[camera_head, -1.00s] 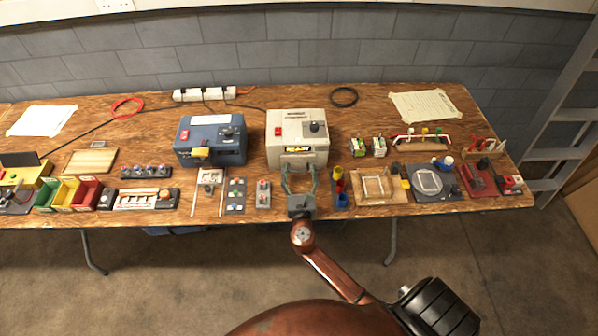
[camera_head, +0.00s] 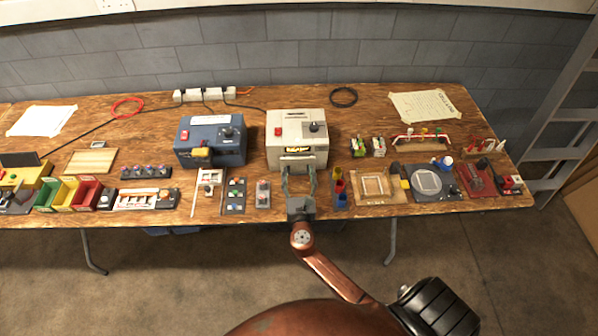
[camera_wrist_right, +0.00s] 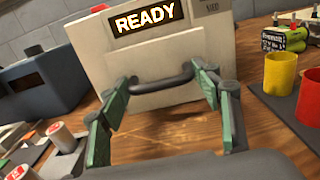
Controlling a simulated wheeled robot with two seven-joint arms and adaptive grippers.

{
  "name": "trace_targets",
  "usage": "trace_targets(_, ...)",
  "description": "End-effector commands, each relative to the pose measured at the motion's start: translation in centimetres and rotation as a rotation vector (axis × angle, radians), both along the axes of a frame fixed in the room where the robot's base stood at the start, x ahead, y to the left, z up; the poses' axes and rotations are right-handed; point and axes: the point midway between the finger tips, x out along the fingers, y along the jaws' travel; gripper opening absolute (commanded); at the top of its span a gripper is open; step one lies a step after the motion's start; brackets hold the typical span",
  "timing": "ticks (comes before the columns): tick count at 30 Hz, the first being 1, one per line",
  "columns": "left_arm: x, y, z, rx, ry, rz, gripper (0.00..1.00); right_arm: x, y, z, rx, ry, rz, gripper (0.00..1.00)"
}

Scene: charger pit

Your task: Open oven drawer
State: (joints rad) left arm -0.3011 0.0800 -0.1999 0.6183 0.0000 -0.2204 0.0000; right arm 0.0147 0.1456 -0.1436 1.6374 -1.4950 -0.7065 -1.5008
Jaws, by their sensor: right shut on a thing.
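The oven is a cream box (camera_head: 283,122) with a red switch, a dark knob and a lit READY display, also in the right wrist view (camera_wrist_right: 95,30). Its drawer front (camera_wrist_right: 115,95) is a cream panel below the display, with a dark bar handle (camera_wrist_right: 163,80). My right gripper (camera_head: 300,172) reaches it from the front, and its green-padded fingers (camera_wrist_right: 165,85) are at the two ends of the handle, shut on it. The drawer front seems to stand slightly forward of the oven body; the gap is too small to judge. My left gripper is not in view.
A blue box (camera_head: 208,152) stands left of the oven. The table's front edge is just below the gripper.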

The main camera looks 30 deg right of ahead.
Motion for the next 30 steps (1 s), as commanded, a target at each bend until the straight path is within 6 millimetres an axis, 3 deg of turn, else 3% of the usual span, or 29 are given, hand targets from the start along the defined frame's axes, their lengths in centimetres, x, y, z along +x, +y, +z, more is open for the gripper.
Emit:
trace_targets(9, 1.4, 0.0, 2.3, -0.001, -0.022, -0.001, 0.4, -7.8, 4.5, 0.0, 0.002, 0.008, -0.004, 0.15)
trace_targets(13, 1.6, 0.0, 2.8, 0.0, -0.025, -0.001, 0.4, -10.3, 6.0, -0.1, 0.002, 0.007, -0.004, 0.15)
trace_targets(18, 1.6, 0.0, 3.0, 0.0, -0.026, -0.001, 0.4, -11.6, 6.8, -0.2, 0.001, 0.005, -0.005, 0.15)
trace_targets(27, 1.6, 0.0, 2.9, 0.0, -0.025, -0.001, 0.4, -11.7, 6.9, -0.2, 0.001, 0.005, -0.005, 0.15)
trace_targets(28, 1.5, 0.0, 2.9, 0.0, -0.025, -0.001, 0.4, -11.7, 6.9, -0.2, 0.001, 0.005, -0.005, 0.6)
trace_targets(30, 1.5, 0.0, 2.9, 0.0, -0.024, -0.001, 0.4, -11.7, 6.9, -0.2, 0.001, 0.005, -0.005, 0.64)
